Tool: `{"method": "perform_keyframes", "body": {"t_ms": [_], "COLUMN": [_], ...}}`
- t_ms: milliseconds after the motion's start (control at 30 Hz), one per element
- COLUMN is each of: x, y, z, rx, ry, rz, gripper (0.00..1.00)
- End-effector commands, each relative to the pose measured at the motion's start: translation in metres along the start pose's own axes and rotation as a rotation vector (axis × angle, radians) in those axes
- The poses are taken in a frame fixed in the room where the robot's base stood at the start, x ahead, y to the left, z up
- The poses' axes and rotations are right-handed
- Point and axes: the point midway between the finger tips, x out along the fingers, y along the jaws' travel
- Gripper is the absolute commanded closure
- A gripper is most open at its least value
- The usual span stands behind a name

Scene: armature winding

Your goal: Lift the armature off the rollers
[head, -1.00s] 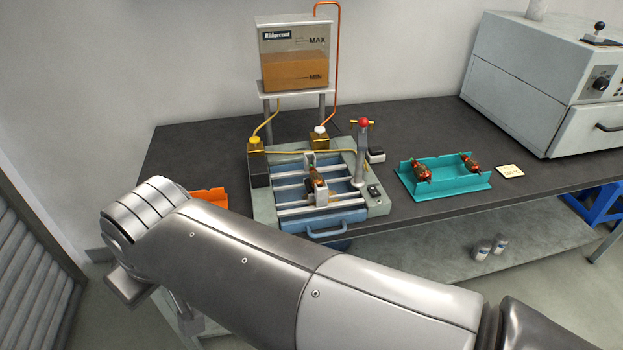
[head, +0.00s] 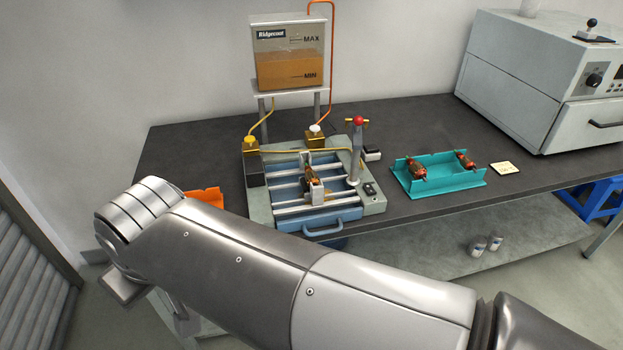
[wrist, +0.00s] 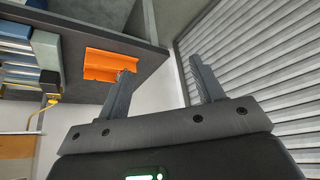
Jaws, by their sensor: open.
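The armature (head: 312,181) lies on the rollers (head: 290,190) of the grey machine on the bench, between small upright supports, in the head view. It has a copper-coloured winding. In the wrist view, my gripper (wrist: 165,80) is open and empty, its two fingers spread apart. It is away from the armature, off the bench's left end, with an orange tray (wrist: 101,66) and a shuttered wall beyond it. In the head view my arm crosses the foreground and the fingers are hidden.
A turquoise tray (head: 447,186) with two more armatures stands right of the machine. A resin tank (head: 290,72) rises behind it, with tubes and a red-topped post (head: 356,150). The orange tray (head: 207,196) is at its left. A grey oven (head: 545,85) stands at far right.

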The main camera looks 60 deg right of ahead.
Motion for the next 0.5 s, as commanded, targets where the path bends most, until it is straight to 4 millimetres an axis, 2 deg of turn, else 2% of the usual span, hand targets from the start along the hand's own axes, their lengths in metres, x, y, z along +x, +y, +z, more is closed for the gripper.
{"method": "perform_keyframes", "body": {"t_ms": [167,267,367,500], "x": [0.0,0.001,0.002,0.008], "y": [0.002,0.013,0.034,0.08], "z": [-0.003,-0.014,-0.034,-0.063], "rx": [0.007,0.035,0.088,0.182], "ry": [-0.004,-0.024,-0.057,-0.113], "rz": [0.001,0.005,0.014,0.031], "gripper": [0.39,0.39,0.39,0.39]}}
